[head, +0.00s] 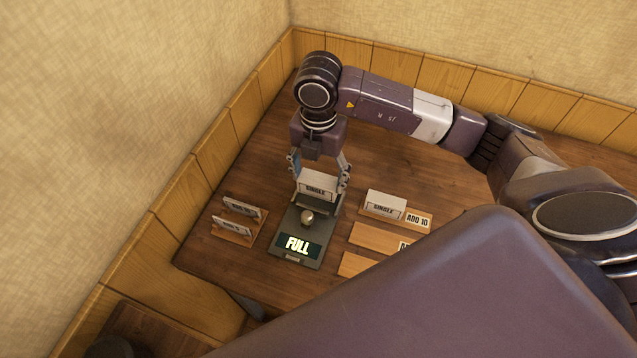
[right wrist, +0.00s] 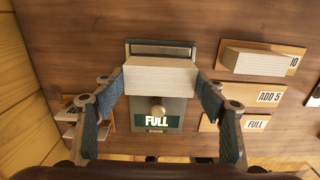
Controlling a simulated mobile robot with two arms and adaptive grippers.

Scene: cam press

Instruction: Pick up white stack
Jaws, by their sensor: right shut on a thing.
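A white stack (head: 317,184) with a "SINGLE" label is between the fingers of my right gripper (head: 319,178), which is shut on it. In the right wrist view the white stack (right wrist: 160,77) spans the gap between both blue-padded fingers. It is at the back end of a grey press (head: 288,249) with a round knob (head: 307,217) and a lit "FULL" display (head: 297,245). I cannot tell whether the stack rests on the press or hangs just above it. A second white "SINGLE" stack (head: 385,205) sits on the "ADD 10" wooden board. My left gripper is not in view.
Right of the press are wooden boards, one marked "ADD 10" (head: 418,221), others "ADD 5" (right wrist: 270,97) and "FULL" (right wrist: 256,124). A wooden rack (head: 233,230) with labelled cards stands left. Wood-panelled walls close the table at left and back.

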